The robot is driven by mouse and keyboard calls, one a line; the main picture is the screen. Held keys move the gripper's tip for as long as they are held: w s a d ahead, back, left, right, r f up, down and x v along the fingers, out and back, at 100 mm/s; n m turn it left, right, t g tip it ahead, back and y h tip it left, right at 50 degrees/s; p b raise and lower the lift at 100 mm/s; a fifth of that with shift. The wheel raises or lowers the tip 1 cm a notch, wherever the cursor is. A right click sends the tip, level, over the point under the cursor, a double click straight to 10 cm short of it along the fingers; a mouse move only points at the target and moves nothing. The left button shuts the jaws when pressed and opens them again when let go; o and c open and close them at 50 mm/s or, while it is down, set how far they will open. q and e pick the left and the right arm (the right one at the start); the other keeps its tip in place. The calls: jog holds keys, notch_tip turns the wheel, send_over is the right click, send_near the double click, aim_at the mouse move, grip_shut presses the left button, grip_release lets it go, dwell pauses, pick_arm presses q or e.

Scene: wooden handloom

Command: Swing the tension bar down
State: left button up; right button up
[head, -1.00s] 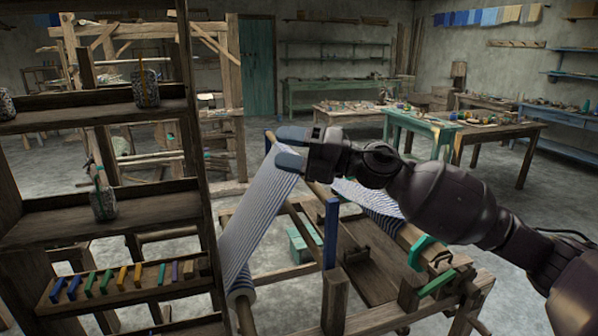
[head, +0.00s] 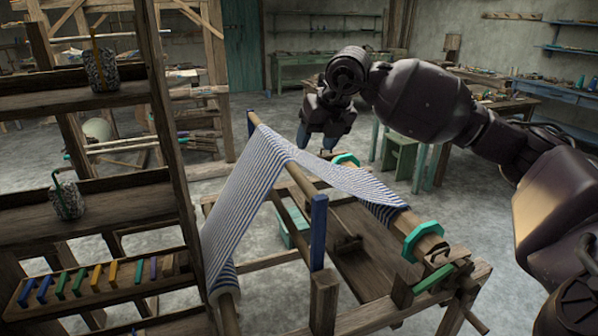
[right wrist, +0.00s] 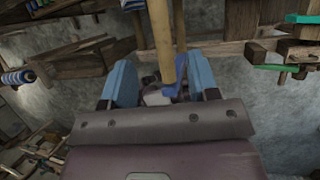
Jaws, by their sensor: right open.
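The wooden tension bar (head: 303,182) slants across the loom frame with blue-and-white striped cloth (head: 243,205) draped over it. A blue upright arm (head: 318,232) stands at its near end. My right gripper (head: 317,137) points down just beyond the bar and cloth, its blue fingertips apart. In the right wrist view the gripper (right wrist: 161,82) is open, with a wooden rod (right wrist: 163,42) and a blue piece (right wrist: 180,88) showing between its fingers. I cannot tell their depth there, and no grip shows. My left gripper is not in view.
A wooden roller (head: 432,243) with green toothed end wheels (head: 422,241) lies to the right on the loom. A shelf rack (head: 100,188) with jars and coloured pieces stands close at left. A green stool (head: 405,150) and tables stand behind. Open floor lies at lower right.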

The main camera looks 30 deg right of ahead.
aim_at(300, 173)
jog(key=x, duration=1)
jog(key=shift+w+f, duration=0.2)
jog(key=shift+f, duration=0.15)
grip_shut()
